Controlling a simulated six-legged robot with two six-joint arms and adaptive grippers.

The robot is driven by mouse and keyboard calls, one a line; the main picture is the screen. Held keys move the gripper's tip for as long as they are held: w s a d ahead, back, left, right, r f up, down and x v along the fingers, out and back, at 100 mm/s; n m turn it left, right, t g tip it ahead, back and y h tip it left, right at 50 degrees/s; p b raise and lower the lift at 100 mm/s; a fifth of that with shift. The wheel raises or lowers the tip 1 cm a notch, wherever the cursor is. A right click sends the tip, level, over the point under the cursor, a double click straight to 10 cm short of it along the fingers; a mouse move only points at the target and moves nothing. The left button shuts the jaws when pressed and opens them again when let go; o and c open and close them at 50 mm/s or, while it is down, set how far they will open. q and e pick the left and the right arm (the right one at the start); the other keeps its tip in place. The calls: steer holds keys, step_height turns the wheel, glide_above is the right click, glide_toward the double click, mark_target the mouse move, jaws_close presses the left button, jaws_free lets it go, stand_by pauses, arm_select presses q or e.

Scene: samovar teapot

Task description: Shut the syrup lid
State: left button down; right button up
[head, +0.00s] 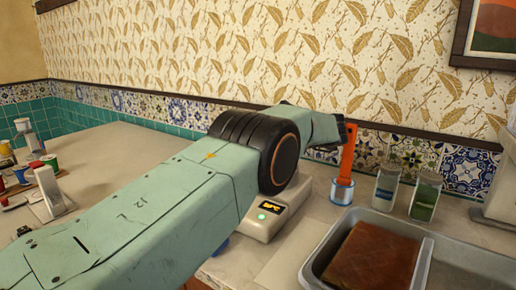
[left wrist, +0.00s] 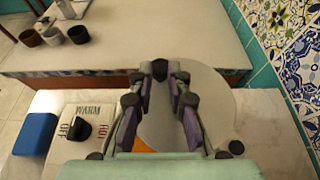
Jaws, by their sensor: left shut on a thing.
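My left arm crosses the head view to the back wall, hiding much of the counter. My left gripper (left wrist: 160,72) shows in the left wrist view with its fingers close together, over a pale round disc (left wrist: 215,110). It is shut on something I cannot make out. In the head view an upright orange, lid-like piece (head: 348,153) stands at a small blue-and-white container (head: 342,192), right beside the end of my left arm. A bit of orange (left wrist: 143,146) also shows below the fingers in the wrist view. My right gripper is not in view.
A control box (head: 261,212) with a green light stands near my arm. Two labelled jars (head: 386,188) (head: 425,196) stand at right, behind a grey tray (head: 430,262) holding a brown block. The wrist view shows a WARM/OFF/HOT panel (left wrist: 88,112) and several cups (left wrist: 53,36).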

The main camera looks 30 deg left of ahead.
arm_select(q)
steer(key=c, duration=2)
jaws_free()
steer(key=shift+s+f+n+g, duration=0.3)
steer(key=shift+s+f+g, duration=0.1)
steer(key=shift+g, duration=0.1)
steer(key=shift+c, duration=0.2)
steer(key=o, duration=0.4)
steer(key=shift+a+r, duration=0.15)
steer(key=shift+a, duration=0.15)
steer(key=o, duration=0.3)
steer(key=shift+w+d+r, duration=0.1)
steer(key=shift+d, duration=0.25)
steer(key=shift+o, duration=1.2)
steer(key=shift+a, duration=0.2)
steer(key=shift+w+d+r+t, duration=0.1)
steer(key=shift+t, duration=0.2)
